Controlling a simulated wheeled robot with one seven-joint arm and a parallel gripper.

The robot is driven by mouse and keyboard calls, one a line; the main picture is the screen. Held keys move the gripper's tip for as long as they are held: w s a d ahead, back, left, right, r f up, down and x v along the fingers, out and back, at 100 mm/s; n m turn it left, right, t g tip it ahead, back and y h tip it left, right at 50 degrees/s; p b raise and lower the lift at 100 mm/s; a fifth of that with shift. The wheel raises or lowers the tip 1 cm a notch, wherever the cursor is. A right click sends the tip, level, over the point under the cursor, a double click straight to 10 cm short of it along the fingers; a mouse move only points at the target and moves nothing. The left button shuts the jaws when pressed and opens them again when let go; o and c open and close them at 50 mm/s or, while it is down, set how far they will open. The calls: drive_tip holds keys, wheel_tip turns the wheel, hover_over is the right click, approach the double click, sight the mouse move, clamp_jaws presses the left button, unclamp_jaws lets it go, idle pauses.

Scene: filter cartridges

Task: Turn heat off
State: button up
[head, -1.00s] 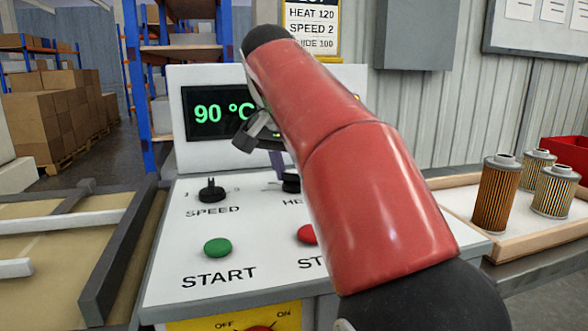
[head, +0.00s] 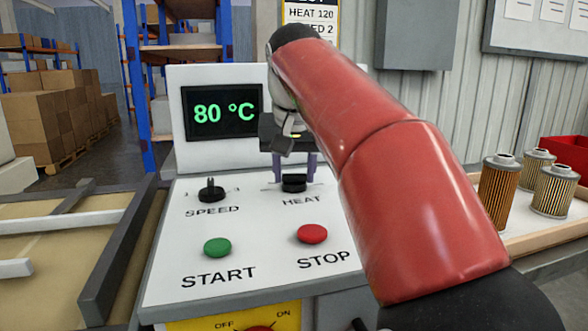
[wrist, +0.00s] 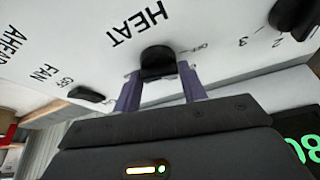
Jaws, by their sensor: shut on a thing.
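The black HEAT knob (head: 294,184) sits on the white control panel (head: 262,262), right of the SPEED knob. It also shows in the wrist view (wrist: 157,58), with a small mark like OFF printed beside it. My gripper (head: 294,172) reaches down to this knob, with its purple fingers on either side of it. In the wrist view the fingers (wrist: 158,85) are closed on the knob. The green display (head: 222,112) reads 80 °C. The knob's exact pointer angle is hard to tell.
The SPEED knob (head: 211,191), green START button (head: 217,247) and red STOP button (head: 312,233) are close by on the panel. A FAN knob (wrist: 88,95) shows in the wrist view. Filter cartridges (head: 498,190) stand in a wooden tray at right.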

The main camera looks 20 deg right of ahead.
drive_tip(key=shift+n, duration=0.5)
drive_tip(key=shift+y, duration=0.3)
drive_tip(key=o, duration=1)
drive_tip(key=shift+r, duration=0.1)
drive_tip(key=v, duration=0.7)
drive_tip(key=shift+s+r, duration=0.2)
drive_tip(key=shift+r, duration=0.05)
drive_tip(key=shift+s, duration=0.1)
